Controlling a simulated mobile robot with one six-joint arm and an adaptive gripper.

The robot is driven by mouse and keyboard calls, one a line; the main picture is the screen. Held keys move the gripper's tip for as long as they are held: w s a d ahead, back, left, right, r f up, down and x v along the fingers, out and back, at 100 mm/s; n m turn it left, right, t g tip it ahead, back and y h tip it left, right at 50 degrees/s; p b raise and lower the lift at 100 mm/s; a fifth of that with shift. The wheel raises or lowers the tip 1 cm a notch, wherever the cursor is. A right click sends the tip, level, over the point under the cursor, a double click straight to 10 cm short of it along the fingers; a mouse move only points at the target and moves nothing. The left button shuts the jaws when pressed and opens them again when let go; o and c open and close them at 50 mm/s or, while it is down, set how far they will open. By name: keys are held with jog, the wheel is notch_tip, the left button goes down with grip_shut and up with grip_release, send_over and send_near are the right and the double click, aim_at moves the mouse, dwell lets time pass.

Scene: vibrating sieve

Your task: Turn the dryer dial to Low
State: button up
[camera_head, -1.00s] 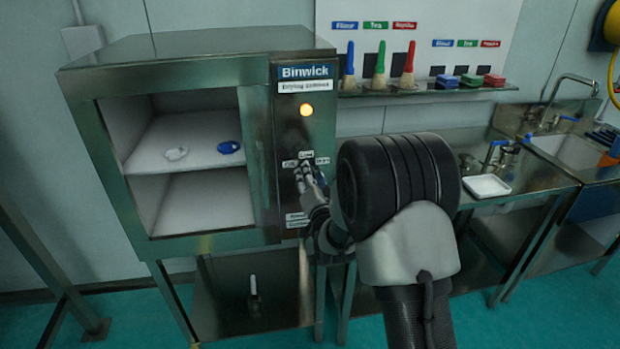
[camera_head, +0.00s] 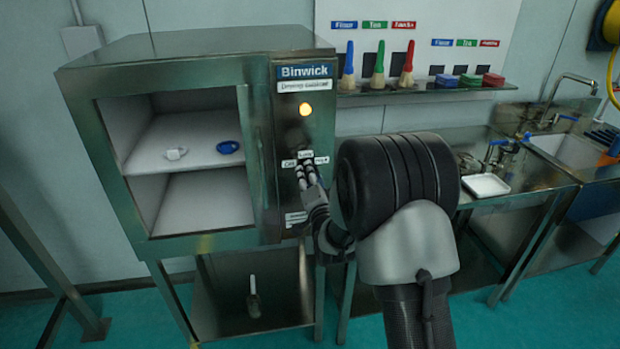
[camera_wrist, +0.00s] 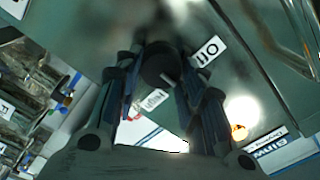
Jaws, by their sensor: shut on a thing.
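The dryer dial, a round black knob (camera_wrist: 158,68), is on the drying cabinet's front panel. My gripper (camera_head: 306,174) reaches it from the right and front; in the wrist view its fingers (camera_wrist: 160,80) are shut on the dial from both sides. The High label (camera_head: 321,160) shows partly in the head view. My fingers mostly hide the dial there.
The Binwick drying cabinet (camera_head: 190,60) has an amber lamp (camera_head: 305,109) lit above the dial. Its open shelves hold a white item (camera_head: 176,153) and a blue item (camera_head: 228,147).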

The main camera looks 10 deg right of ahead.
jog(key=o, duration=1)
jog(key=shift+s, duration=0.1)
jog(key=s, duration=1.2)
jog(key=shift+w, duration=0.1)
